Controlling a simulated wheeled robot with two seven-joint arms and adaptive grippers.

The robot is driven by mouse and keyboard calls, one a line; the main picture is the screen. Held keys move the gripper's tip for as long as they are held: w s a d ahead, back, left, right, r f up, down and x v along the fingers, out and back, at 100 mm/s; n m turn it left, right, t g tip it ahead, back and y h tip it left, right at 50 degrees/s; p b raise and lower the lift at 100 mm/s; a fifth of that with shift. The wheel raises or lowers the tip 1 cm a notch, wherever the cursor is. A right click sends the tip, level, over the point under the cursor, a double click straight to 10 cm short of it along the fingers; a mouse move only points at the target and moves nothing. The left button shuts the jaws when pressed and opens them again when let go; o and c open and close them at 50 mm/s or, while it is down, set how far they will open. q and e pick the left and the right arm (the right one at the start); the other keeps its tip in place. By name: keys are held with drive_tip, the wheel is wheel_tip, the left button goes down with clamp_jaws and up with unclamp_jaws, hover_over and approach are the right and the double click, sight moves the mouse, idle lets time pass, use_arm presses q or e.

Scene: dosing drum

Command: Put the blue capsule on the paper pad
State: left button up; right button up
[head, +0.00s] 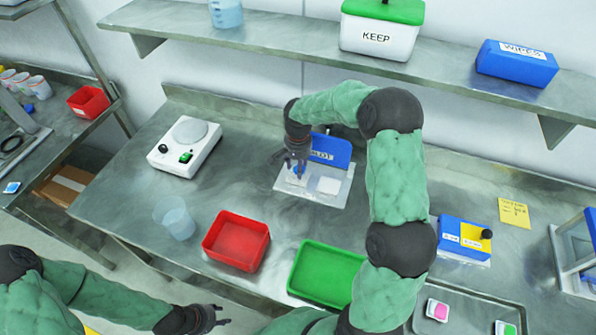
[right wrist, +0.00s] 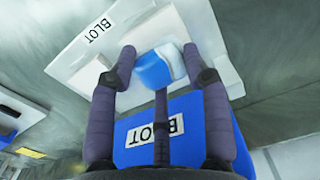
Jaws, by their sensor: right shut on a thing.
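The blue capsule (right wrist: 154,70), blue with a white part, is between the fingertips of my right gripper (right wrist: 160,72). A bit of its blue also shows in the head view (head: 297,170). The right gripper (head: 297,171) is shut on it, over the left part of a white BLOT tray (head: 312,195). A white paper pad (head: 328,186) lies on the tray's right part. Another pale pad (right wrist: 92,72) lies partly behind the fingers in the right wrist view. I cannot tell whether the capsule touches a pad. My left gripper (head: 212,318) is open and empty at lower left.
A blue upright BLOT panel (head: 330,150) stands behind the tray. A white device (head: 184,148) is to the left. A clear beaker (head: 178,222), red bin (head: 236,241) and green bin (head: 327,272) stand in front.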

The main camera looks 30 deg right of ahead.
drive_tip(key=shift+f, duration=1.3)
drive_tip(key=shift+f, duration=0.1)
drive_tip(key=o, duration=0.9)
drive_tip(key=shift+b, duration=0.3)
drive_tip(key=shift+c, duration=0.2)
drive_tip(key=shift+r, duration=0.2)
wheel_tip(320, 180, up, 12)
drive_tip(key=p, duration=0.2)
